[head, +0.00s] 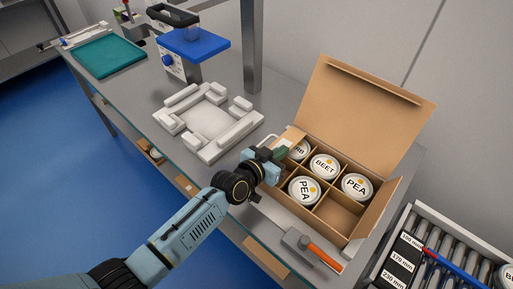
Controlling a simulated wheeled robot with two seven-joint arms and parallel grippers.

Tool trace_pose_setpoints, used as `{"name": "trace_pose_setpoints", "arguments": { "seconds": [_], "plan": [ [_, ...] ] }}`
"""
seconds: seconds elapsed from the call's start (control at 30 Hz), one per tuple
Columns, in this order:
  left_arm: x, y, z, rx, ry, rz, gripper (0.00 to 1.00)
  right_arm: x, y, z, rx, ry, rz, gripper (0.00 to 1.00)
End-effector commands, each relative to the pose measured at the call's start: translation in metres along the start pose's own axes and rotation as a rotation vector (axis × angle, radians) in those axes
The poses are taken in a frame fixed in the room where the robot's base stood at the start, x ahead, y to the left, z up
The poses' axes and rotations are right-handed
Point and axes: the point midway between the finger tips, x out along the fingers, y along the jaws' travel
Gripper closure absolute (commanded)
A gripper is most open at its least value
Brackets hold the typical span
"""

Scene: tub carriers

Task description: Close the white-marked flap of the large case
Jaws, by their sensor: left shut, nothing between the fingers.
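The large case (367,228) is an open brown cardboard box on the bench, with its inside divided into compartments. Its big back flap (365,100) stands up and leans back. A small flap (293,136) shows at the case's left end, with a whitish patch (286,145) that may be the white mark; my gripper partly hides it. My left gripper (282,154) is shut and empty at that left end, close to the small flap; I cannot tell whether they touch. My right gripper is not in view.
Several lidded tubs, such as the BEET tub (323,165) and a PEA tub (356,186), sit in the case. A white fixture (208,120) lies left of it. An orange-handled tool (313,251) lies in front. A roller conveyor (440,258) stands at right.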

Motion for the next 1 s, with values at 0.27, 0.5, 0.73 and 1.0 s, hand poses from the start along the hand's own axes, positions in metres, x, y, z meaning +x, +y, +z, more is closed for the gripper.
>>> {"name": "trace_pose_setpoints", "arguments": {
  "seconds": [0.27,0.5,0.73,1.0],
  "plan": [
    [0.001,0.002,0.004,0.001,0.0,0.001,1.0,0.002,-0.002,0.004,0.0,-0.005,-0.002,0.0],
    [0.0,0.0,0.002,-0.001,0.0,-0.003,1.0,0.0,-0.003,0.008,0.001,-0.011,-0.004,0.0],
    [-0.006,0.002,-0.018,0.0,0.001,-0.002,1.0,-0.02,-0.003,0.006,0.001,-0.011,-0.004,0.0],
    [-0.03,0.003,-0.035,-0.001,-0.001,-0.003,1.0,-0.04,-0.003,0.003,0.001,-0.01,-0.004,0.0]
  ]
}}
